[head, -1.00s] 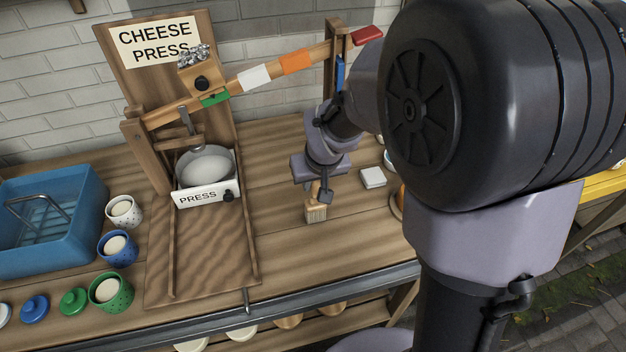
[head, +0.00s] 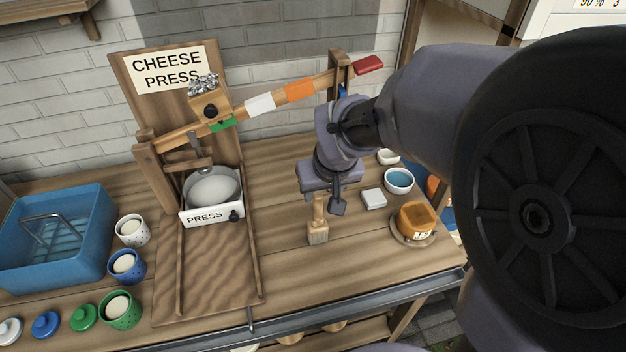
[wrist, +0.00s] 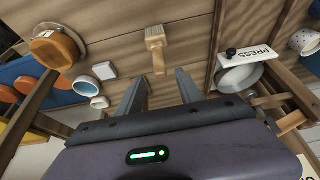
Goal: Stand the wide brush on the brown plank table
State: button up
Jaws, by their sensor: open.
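The wide brush (head: 318,236) stands upright on the brown plank table (head: 280,262), bristles down and pale wooden handle up. It stands right of the cheese press. In the wrist view the brush (wrist: 155,38) shows with its handle end close to the gap between the fingertips. My gripper (wrist: 160,84) is open and empty, with one finger on each side of that gap. In the head view my gripper (head: 330,203) is beside and above the handle; one finger hides the other there.
The cheese press (head: 210,215) stands left of the brush. To the right are a white block (head: 373,199), a bowl of blue liquid (head: 398,181) and an orange jar on a plate (head: 416,220). Cups and a blue tub (head: 60,240) are at the left. Table in front of the brush is clear.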

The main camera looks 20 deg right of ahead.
jog(key=s+a+r+m, duration=0.1)
jog(key=s+r, duration=0.2)
jog(key=s, duration=0.3)
jog(key=s+a+r+m+y, duration=0.1)
jog(key=s+r+m, duration=0.1)
jog(key=s, duration=0.4)
jog(key=s+a+r+m+t+y, duration=0.1)
jog(key=s+a+r, duration=0.1)
jog(key=s+r, duration=0.2)
jog(key=s, duration=0.3)
